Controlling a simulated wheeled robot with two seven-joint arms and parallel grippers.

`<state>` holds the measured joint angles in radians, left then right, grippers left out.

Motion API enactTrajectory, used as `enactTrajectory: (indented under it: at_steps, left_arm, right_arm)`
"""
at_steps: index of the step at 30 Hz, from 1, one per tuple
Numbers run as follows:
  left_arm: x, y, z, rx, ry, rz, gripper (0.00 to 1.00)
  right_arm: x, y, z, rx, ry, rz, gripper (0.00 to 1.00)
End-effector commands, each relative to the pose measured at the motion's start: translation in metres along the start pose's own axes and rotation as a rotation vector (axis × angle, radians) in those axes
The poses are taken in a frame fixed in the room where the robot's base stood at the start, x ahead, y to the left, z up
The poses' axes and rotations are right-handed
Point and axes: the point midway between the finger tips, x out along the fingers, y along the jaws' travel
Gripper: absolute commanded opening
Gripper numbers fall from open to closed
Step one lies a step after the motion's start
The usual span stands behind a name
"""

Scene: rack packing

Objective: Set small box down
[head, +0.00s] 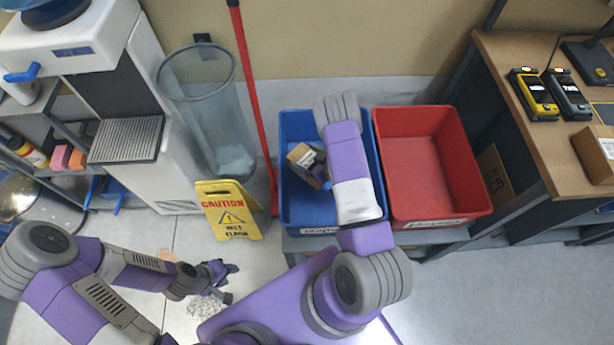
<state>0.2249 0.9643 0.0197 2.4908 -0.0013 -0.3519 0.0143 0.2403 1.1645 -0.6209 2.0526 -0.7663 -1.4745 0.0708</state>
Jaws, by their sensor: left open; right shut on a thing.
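The small box (301,155), brown cardboard, shows at the left inside of the blue bin (296,210). My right gripper (317,169) reaches down into the blue bin and is shut on the small box, covering part of it. Whether the box touches the bin floor cannot be told from this view. My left gripper (222,280) is open and empty, low over the floor in front of the yellow caution sign.
A red bin (425,180) stands right of the blue bin and looks empty. A desk (500,70) with yellow and black devices is at the right.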

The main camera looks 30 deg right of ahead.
Motion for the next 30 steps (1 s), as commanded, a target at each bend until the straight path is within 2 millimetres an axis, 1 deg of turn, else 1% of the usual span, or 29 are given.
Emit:
enactTrajectory:
  at_steps: [1,3,7,14,21,23,30]
  left_arm:
    - [0.009,-0.003,0.000,0.000,0.000,0.000,0.43]
    - [0.015,-0.005,-0.001,0.000,0.000,0.000,0.43]
    - [0.022,-0.008,-0.001,0.000,0.000,0.000,0.43]
    - [0.027,-0.010,-0.001,0.000,0.000,0.000,0.43]
    - [0.041,-0.015,-0.002,0.000,0.000,0.000,0.43]
    - [0.042,-0.015,-0.002,0.000,0.000,0.000,0.43]
    - [0.040,-0.015,-0.002,0.000,0.000,0.000,0.43]
  right_arm:
    - [0.007,-0.001,0.018,-0.001,-0.001,-0.003,0.56]
    - [0.014,-0.001,0.035,-0.001,-0.002,-0.002,0.56]
    - [0.023,-0.001,0.055,0.000,0.000,-0.002,0.56]
    - [0.029,0.000,0.069,0.000,0.001,0.000,0.56]
    - [0.042,0.000,0.101,-0.001,0.001,0.000,0.56]
    - [0.043,0.000,0.104,-0.001,0.002,0.000,0.56]
    - [0.043,0.000,0.102,-0.001,0.002,0.001,0.56]
